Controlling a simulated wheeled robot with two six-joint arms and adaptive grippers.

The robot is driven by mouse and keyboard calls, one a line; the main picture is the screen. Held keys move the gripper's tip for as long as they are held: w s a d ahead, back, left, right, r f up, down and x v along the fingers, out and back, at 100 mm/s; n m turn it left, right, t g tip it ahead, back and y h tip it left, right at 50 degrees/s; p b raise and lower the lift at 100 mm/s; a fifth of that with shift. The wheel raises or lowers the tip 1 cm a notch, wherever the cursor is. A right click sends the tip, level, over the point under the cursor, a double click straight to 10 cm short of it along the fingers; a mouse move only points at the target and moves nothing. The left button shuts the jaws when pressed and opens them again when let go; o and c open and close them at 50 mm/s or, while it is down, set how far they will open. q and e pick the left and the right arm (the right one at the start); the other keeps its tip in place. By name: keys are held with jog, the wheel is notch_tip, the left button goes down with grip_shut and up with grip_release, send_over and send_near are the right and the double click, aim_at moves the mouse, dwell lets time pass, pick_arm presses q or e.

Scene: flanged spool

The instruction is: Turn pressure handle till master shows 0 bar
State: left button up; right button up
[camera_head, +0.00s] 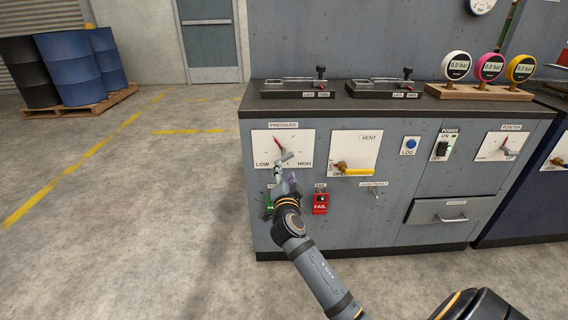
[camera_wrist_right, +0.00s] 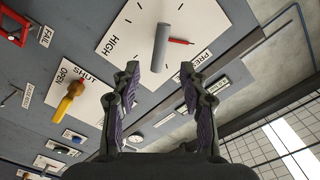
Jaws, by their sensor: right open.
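The pressure panel (camera_head: 298,140), marked LOW and HIGH, is on the front of the grey bench. The grey bar handle (camera_wrist_right: 161,48) shows in the right wrist view beside the red pointer. My right gripper (camera_head: 279,172) is at the lower part of this panel. In the right wrist view the gripper (camera_wrist_right: 160,72) is open, with the handle's near end between its fingertips and no visible contact. My left gripper is out of view.
A pink gauge (camera_head: 489,67) and a yellow gauge (camera_head: 520,68) also read 0.0 bar. A yellow vent lever (camera_head: 359,171) sticks out right of the pressure panel. A red FAIL switch (camera_head: 320,203) sits below. Blue drums (camera_head: 70,66) stand far left; the floor between is clear.

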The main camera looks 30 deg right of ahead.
aim_at(284, 160)
jog(key=b+x, duration=0.1)
jog(key=x, duration=0.9)
jog(key=shift+s+a, duration=0.1)
